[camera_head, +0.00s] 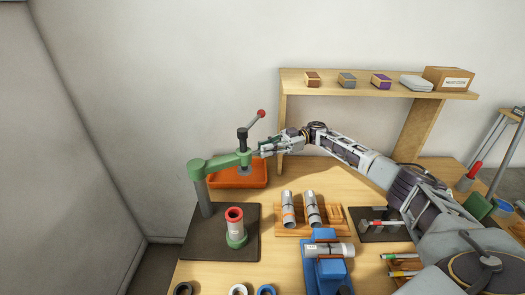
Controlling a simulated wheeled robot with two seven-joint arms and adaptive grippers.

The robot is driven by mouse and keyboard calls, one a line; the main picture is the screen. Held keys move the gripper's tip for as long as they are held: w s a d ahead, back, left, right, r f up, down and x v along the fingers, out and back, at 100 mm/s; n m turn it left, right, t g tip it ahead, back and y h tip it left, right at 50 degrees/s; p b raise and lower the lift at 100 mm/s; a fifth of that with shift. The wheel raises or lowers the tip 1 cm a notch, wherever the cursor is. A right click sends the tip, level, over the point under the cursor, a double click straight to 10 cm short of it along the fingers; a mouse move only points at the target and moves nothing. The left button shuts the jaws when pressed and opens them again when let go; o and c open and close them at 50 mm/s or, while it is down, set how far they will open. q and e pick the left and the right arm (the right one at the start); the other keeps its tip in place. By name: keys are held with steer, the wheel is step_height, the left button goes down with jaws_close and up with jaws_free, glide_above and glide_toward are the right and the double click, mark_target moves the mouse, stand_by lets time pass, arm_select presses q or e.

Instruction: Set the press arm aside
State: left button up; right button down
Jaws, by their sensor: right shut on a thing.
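The press arm (218,164) is green and reaches from a grey post (203,195) at the left toward the right. A dark ram (243,141) stands at its free end, with a lever ending in a red knob (262,113). My right gripper (263,150) is at that free end, shut on the press arm; its fingertips are small, so the exact grip point is hard to tell. The arm's end lies over the orange tray (258,183), behind the red sleeve in its green holder (235,222) on the dark base plate (215,248). My left gripper is out of view.
A wooden rack (290,233) with two silver cylinders and a blue clamp (328,276) holding another stand right of the plate. Rings lie along the front edge. A wooden shelf (350,92) with small boxes stands behind my right arm.

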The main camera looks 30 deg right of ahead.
steer(key=shift+d+f, duration=0.1)
steer(key=shift+d, duration=0.05)
steer(key=c, duration=1.7)
jaws_free()
steer(key=shift+o, duration=0.9)
steer(key=shift+d, duration=0.2)
steer(key=shift+a, duration=0.15)
steer(key=d, duration=1.2)
steer(key=shift+w, duration=0.25)
steer(key=shift+d, duration=0.15)
steer(key=shift+c, duration=0.5)
